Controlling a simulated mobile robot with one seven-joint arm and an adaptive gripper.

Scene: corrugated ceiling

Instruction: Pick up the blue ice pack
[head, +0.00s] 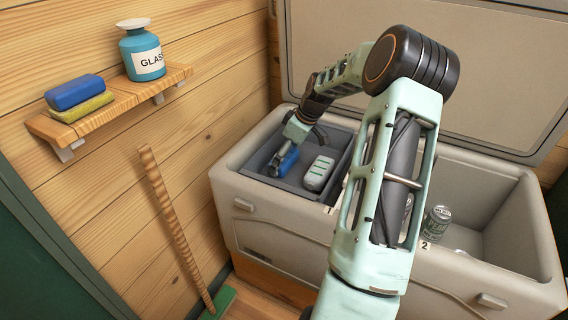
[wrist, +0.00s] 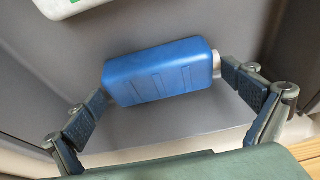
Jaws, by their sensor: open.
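The blue ice pack (head: 285,162) lies in the grey left compartment of the cooler, partly hidden by my gripper in the head view. In the wrist view the ice pack (wrist: 158,72) is a rounded blue block with shallow ridges and a pale end at its right. My gripper (head: 280,155) reaches down into that compartment. In the wrist view my gripper (wrist: 165,84) is open, with one finger at each end of the pack. The right finger is close to the pale end; whether it touches is unclear. The left finger stands apart from the pack.
A white item with green marks (head: 319,173) lies right of the pack. The cooler (head: 285,215) has a raised lid behind and a right compartment with a can (head: 437,223). A shelf (head: 120,97) holds a blue block (head: 75,92) and a jar (head: 142,55). A broom (head: 175,225) leans nearby.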

